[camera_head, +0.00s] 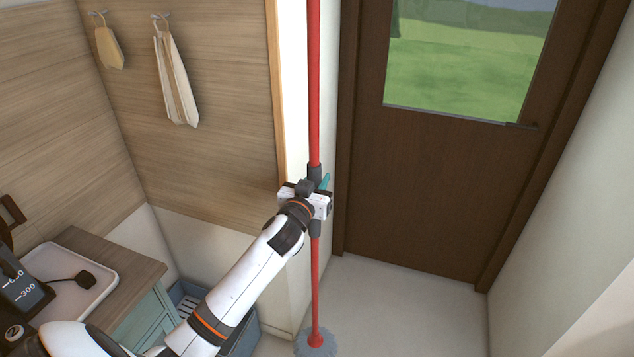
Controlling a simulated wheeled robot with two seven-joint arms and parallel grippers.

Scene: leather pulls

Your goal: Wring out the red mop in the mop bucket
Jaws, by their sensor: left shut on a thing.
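The red mop (314,90) stands nearly upright in front of the wall corner, its red pole running out of the top of the view. My left gripper (315,193) is shut around the pole at a dark grip section. The mop's blue-grey head (312,347) shows at the bottom edge, partly cut off, over the pale floor; I cannot tell if it touches. A blue-grey container (246,336) with a slatted part, which looks like the mop bucket, is low behind my left forearm and partly hidden by it. My right gripper is out of view.
A cabinet with a wooden top (135,268) stands at the left, with a white tray (70,268) and a dark graduated jug (22,292) on it. Cloths (175,80) hang on the wall. A brown door (420,180) is ahead. Floor (410,310) right of the mop is clear.

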